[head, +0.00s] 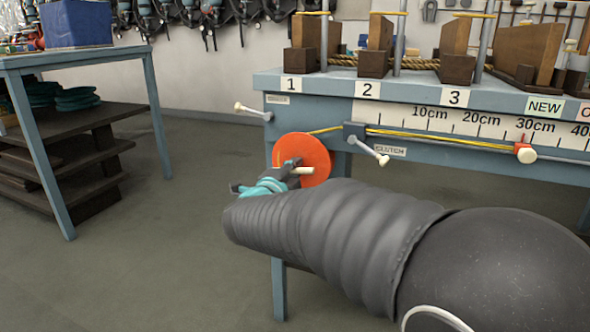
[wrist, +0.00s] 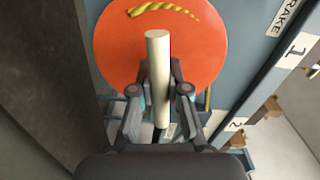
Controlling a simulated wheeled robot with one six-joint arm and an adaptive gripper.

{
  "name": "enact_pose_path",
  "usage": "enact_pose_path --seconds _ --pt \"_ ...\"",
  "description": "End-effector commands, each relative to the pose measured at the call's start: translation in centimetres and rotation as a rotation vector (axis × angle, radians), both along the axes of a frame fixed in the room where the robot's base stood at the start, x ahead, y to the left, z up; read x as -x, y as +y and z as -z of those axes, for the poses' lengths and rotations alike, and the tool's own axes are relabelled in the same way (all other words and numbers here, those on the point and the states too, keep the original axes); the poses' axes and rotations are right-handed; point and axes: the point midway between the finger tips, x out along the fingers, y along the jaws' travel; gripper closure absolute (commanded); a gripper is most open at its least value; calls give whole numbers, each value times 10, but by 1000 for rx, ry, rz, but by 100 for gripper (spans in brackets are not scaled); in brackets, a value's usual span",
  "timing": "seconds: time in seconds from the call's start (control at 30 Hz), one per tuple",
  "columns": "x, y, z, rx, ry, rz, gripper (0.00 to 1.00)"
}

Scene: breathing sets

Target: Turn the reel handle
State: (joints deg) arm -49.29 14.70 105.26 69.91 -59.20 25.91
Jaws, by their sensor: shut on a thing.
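The orange reel (head: 318,152) is mounted at the left end of the blue bench, below its top. It fills the upper middle of the wrist view (wrist: 115,50), with a yellow mark on its face. Its cream handle (head: 303,170) sticks out from the disc towards me. In the wrist view the handle (wrist: 158,75) stands between the two dark fingers of my gripper (wrist: 160,100). My gripper (head: 285,175) is shut on the handle, at the reel's lower left in the head view. The finger pads are partly hidden there.
A yellow cord runs from the reel along a ruler to a red slider (head: 526,153). A clutch lever (head: 370,152) sticks out right of the reel, and another lever (head: 253,111) at its upper left. A blue-legged table (head: 150,110) stands left, with open floor between.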

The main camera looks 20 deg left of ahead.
Motion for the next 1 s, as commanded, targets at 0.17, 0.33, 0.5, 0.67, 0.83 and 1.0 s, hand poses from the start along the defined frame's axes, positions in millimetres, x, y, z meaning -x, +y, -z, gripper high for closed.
enact_pose_path --seconds 0.17,0.33,0.5,0.67,0.83,1.0 --pt "0 0 -1 -2 -1 0 100" --pt "0 0 -1 -1 -1 0 100" --pt "0 0 0 -1 -1 0 57" --pt "0 0 0 -1 0 0 57" --pt "4 1 0 0 -1 -1 57" --pt "26 3 -1 -1 -1 -3 57"
